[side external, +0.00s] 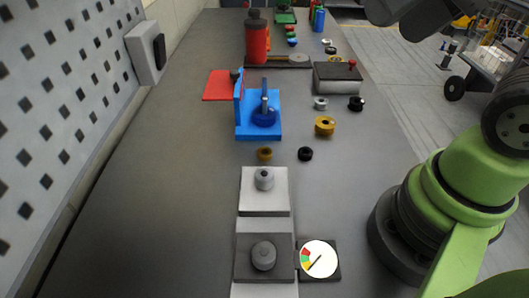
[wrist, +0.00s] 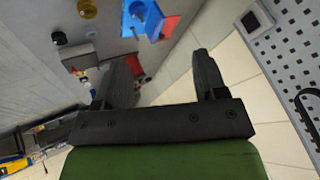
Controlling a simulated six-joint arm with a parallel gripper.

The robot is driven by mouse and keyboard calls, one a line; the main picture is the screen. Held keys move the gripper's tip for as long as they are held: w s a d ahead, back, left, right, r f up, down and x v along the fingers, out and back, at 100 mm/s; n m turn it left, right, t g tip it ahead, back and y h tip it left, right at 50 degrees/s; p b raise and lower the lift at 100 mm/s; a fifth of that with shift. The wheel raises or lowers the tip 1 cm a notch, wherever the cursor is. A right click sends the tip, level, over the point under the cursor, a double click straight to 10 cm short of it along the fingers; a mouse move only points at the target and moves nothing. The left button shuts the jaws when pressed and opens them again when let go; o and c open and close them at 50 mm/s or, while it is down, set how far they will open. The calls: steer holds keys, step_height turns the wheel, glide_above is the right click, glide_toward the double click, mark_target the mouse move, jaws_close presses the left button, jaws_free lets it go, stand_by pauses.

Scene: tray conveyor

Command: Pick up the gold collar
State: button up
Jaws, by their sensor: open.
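A larger gold collar (side external: 324,125) lies on the grey bench, to the right of the blue stand, in the side external view. A smaller, darker gold ring (side external: 264,153) lies in front of the stand. In the wrist view a gold collar (wrist: 87,8) shows at the top edge, apart from my fingers. My gripper (wrist: 165,65) is open, with nothing seen between its fingers. It is not clearly visible in the side external view.
Near the collar are the blue stand (side external: 272,128), a silver ring (side external: 320,103), a black ring (side external: 356,103) and a dark-topped box (side external: 337,78). Another black ring (side external: 305,154) lies in front. A dial gauge (side external: 320,259) stands at the front. The bench's left side is clear.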

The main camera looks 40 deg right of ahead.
steer(key=w+f+m+g, duration=0.1)
steer(key=w+g, duration=0.1)
steer(key=w, duration=0.4)
steer(key=m+g+h, duration=0.2)
steer(key=m+g, duration=0.2)
steer(key=g, duration=0.1)
glide_above(265, 148)
steer(key=f, duration=1.6)
steer(key=a+f, duration=0.1)
steer(key=f, duration=0.7)
steer(key=shift+s+f, duration=0.25)
steer(key=shift+s, duration=0.15)
step_height(265, 148, down, 6)
steer(key=shift+w+d+r, duration=0.1)
steer(key=c, duration=1)
